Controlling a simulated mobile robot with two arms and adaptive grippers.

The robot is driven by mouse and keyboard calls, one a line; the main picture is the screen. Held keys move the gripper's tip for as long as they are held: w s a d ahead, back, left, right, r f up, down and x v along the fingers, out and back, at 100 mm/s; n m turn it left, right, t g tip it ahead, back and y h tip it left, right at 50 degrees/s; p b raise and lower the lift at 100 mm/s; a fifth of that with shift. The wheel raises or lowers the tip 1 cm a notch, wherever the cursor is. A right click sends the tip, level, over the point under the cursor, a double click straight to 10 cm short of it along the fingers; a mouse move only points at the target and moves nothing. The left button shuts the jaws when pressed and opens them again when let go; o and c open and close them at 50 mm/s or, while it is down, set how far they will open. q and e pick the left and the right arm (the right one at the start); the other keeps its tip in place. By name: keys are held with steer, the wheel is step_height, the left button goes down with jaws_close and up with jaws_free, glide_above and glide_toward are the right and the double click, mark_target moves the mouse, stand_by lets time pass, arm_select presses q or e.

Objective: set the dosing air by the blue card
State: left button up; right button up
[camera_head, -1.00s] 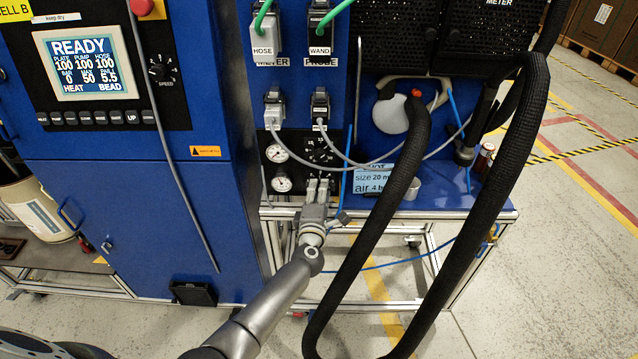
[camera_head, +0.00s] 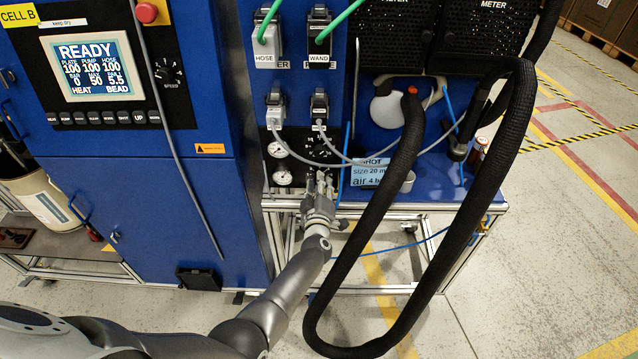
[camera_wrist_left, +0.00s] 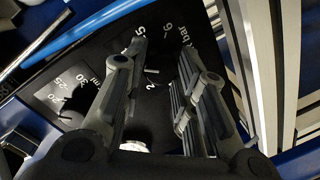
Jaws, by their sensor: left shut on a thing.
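The left wrist view shows the fingers (camera_wrist_left: 162,75) in front of the black plate with a white bar scale (camera_wrist_left: 172,47); 2, 5 and 6 can be read, the pointer cannot. The size dial (camera_head: 321,149) is just above the gripper. My right gripper is not in view.
Two round gauges (camera_head: 283,178) sit left of the knobs, their needles too small to read. Grey cables (camera_head: 350,160) cross in front of the panel. A thick black hose (camera_head: 375,240) hangs close on the right. The screen (camera_head: 85,68) reads READY.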

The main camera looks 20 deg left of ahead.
arm_select(q)
steer(key=shift+d+f+m, duration=0.1)
steer(key=shift+m, duration=0.3)
steer(key=o, duration=1.1)
steer(key=shift+c, duration=0.2)
